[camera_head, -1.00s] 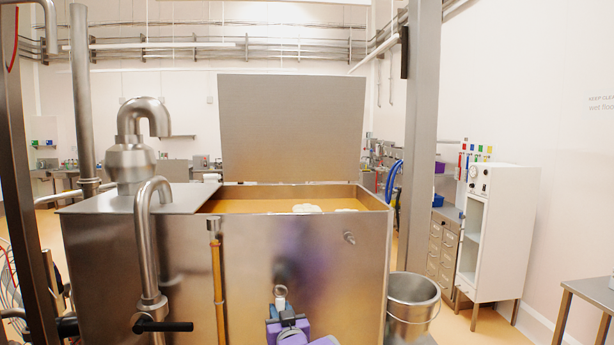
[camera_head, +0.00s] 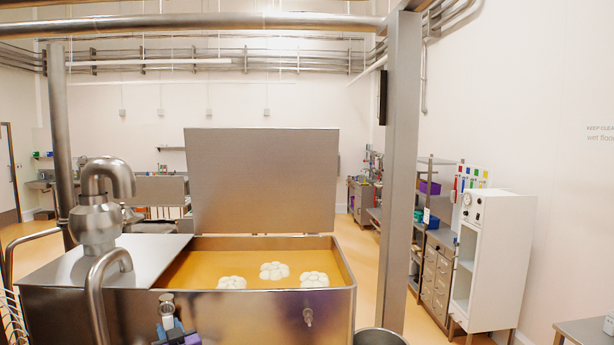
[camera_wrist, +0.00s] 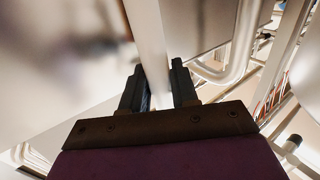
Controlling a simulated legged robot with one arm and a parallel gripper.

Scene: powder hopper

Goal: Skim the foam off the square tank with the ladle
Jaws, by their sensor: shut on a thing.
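The square tank (camera_head: 335,296) is an open steel vessel holding orange liquid (camera_head: 200,262). Three white foam clumps float on it: one at the left (camera_head: 231,282), one in the middle (camera_head: 274,270) and one at the right (camera_head: 314,279). My gripper (camera_head: 172,328) shows only partly at the bottom edge of the head view, before the tank's front wall. In the wrist view my gripper (camera_wrist: 160,88) is shut on a pale straight rod (camera_wrist: 147,35), apparently the ladle's handle. The ladle's bowl cannot be made out.
A raised steel lid (camera_head: 262,180) stands behind the tank. A pipe and pump (camera_head: 95,220) rise at its left. A steel post (camera_head: 404,180) stands right of it, near a bucket (camera_head: 380,337). A white cabinet (camera_head: 497,260) is farther right.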

